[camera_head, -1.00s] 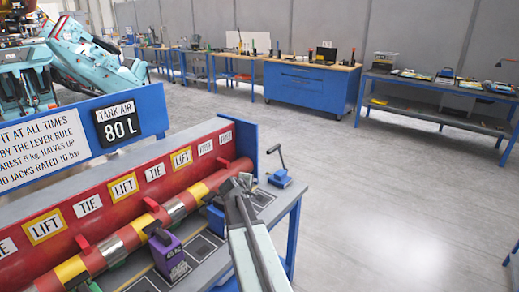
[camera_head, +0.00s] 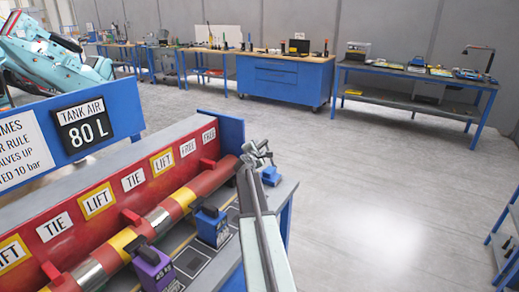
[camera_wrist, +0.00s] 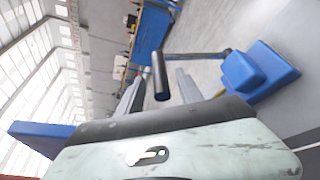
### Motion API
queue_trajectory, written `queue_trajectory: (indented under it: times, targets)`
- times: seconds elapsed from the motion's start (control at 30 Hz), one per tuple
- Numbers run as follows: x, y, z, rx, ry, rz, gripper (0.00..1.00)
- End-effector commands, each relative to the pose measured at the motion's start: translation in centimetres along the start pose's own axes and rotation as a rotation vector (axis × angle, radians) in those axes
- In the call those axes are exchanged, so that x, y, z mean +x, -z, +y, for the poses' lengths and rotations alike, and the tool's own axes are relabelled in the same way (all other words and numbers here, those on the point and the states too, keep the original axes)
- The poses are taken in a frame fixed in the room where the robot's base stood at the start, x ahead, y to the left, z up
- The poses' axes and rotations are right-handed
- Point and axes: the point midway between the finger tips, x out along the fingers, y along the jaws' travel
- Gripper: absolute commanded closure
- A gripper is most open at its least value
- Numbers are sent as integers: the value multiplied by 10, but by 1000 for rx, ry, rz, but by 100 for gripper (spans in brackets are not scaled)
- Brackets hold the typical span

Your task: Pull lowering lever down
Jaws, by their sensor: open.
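The lowering lever has a blue base (camera_head: 271,176) at the far right end of the workbench. In the wrist view its blue base (camera_wrist: 250,70) is at the right. A grey arm runs left from it to a dark cylindrical handle (camera_wrist: 160,78). My gripper (camera_head: 254,152) is at the lever in the head view and hides most of its handle. In the wrist view my gripper (camera_wrist: 160,84) is open, with one finger on each side of the handle in the picture. I cannot tell whether either finger touches it.
A red panel (camera_head: 106,195) with TIE, LIFT and FREE labels runs left of my arm, with a red, yellow and silver tube before it. Purple (camera_head: 152,266) and blue (camera_head: 212,226) weight blocks stand beside my arm. Open floor (camera_head: 390,210) lies to the right.

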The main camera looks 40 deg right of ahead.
Motion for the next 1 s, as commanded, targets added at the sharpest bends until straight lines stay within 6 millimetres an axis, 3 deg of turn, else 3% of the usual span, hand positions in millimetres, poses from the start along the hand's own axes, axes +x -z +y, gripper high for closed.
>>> queue_trajectory:
  times: [0.03,0.13,0.4,0.57,0.6,1.0]
  targets:
    - [14,2,-1,0,0,-1,57]
    - [28,2,0,-1,0,0,57]
    - [30,0,0,0,-1,1,57]
    - [30,0,0,0,0,1,99]
    - [30,0,0,0,0,1,100]
    - [30,0,0,0,0,0,100]
